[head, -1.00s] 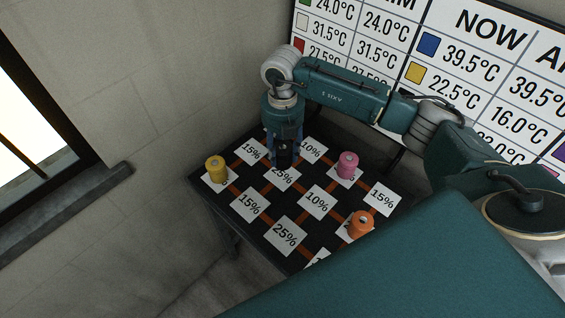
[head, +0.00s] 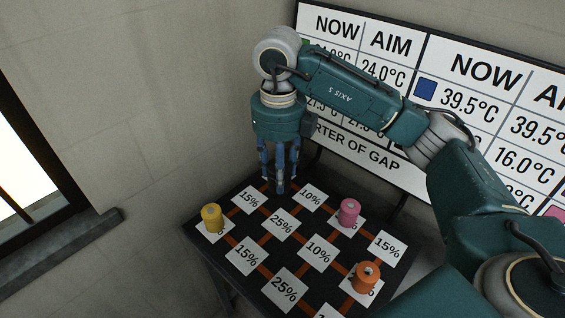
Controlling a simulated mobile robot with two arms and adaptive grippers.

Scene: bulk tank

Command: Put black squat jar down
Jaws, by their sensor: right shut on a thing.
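My right gripper (head: 279,180) points straight down above the far corner of the black board (head: 237,278). Its blue fingers are shut on the black squat jar, which is mostly hidden between them and hard to tell from the dark background. I cannot tell the exact gap between jar and board. The board carries white percent cards joined by orange-brown lines; a 25% card (head: 282,222) lies just in front of the gripper, with a 15% card (head: 248,200) to its left and a 10% card (head: 310,197) to its right. My left gripper is out of view.
A yellow jar (head: 211,218) stands on a left card, a pink jar (head: 349,212) on a right card, and an orange jar (head: 366,277) on a nearer right card. A temperature sign (head: 372,150) stands behind the board. Several cards are bare.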

